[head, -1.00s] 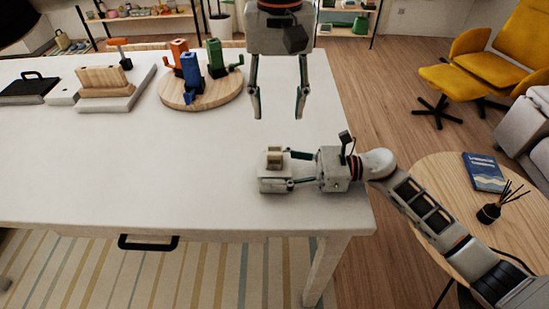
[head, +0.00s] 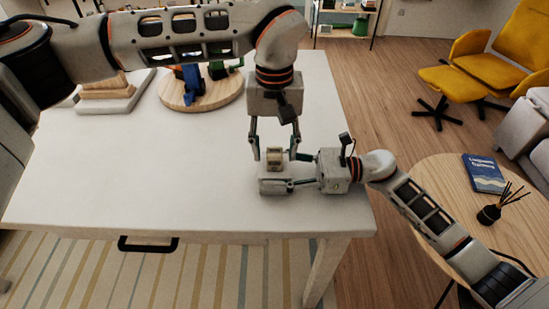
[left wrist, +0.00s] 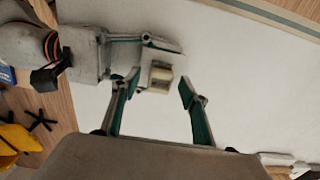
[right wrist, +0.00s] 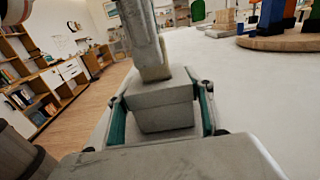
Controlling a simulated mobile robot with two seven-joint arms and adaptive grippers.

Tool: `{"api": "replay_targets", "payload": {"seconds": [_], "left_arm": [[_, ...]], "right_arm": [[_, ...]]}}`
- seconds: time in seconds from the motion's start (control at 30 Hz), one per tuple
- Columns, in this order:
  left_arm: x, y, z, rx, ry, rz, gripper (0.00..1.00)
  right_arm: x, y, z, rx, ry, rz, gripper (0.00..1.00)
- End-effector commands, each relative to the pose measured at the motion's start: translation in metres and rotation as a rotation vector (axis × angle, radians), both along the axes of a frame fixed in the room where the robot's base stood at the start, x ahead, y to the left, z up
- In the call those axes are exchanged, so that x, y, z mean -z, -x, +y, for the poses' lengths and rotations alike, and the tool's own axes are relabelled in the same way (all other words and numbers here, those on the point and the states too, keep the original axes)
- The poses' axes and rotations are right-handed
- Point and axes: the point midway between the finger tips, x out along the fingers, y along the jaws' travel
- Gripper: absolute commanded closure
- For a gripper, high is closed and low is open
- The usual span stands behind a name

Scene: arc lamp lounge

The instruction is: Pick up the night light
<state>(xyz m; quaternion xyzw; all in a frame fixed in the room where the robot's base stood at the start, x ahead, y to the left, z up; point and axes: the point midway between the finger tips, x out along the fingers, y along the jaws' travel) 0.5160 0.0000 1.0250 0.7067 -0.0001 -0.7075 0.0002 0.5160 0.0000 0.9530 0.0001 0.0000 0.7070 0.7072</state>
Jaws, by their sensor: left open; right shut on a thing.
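The night light stands near the table's front right corner, a pale grey block-like base (head: 272,186) with a cream upper part (head: 274,155). My right gripper (head: 290,170) is shut on its base from the right; in the right wrist view the base (right wrist: 165,112) sits between the two fingers. My left gripper (head: 275,157) points down from above, open, one finger on each side of the cream part. In the left wrist view the cream part (left wrist: 161,75) shows between the open left fingers, with gaps visible. Whether the left fingers touch it is unclear.
A round wooden board (head: 205,100) with blue and green figures is partly hidden behind my left arm. A stacked wooden piece (head: 105,90) stands at the far left. The white tabletop (head: 150,165) is clear at left. A round side table (head: 455,205) stands at right.

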Motion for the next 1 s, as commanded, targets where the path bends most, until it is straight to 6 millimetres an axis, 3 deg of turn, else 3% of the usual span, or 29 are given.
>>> {"api": "replay_targets", "payload": {"seconds": [0.17,0.37,0.73,1.0], "left_arm": [[0.000,0.000,0.000,-0.001,0.000,-0.001,0.56],[0.000,0.000,0.000,-0.001,0.000,-0.001,1.00],[-0.006,-0.001,0.000,-0.001,0.000,-0.004,1.00],[-0.053,-0.002,0.000,-0.003,0.000,-0.006,1.00]], "right_arm": [[0.000,0.000,0.000,0.000,0.000,0.000,0.80],[0.000,0.000,0.000,0.000,0.000,0.000,0.80],[0.000,0.000,0.000,0.000,0.000,0.000,0.80],[0.000,0.000,0.000,0.000,0.000,0.000,0.80]]}}
